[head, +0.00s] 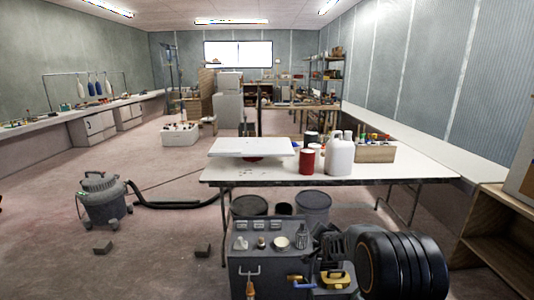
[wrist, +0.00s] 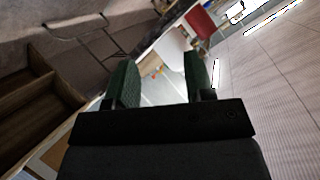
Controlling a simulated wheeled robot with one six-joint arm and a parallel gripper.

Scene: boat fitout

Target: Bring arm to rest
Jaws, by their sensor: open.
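My gripper (wrist: 160,78) shows in the wrist view, with two dark green finger pads standing well apart. Nothing is held between them; the white tabletop shows through the gap from a distance. In the wrist view the room appears strongly tilted. In the head view a thick black ridged part, which looks like my arm, is at the bottom right, low beside the grey deck. I cannot clearly make out the gripper's fingers in the head view.
The white table (head: 390,162) ahead holds a white jug (head: 339,155), red cans (head: 306,161), a wooden box (head: 374,153) and a white panel (head: 252,147). A wooden shelf unit (head: 500,240) stands close at right. A vacuum (head: 103,200) sits on open floor at left.

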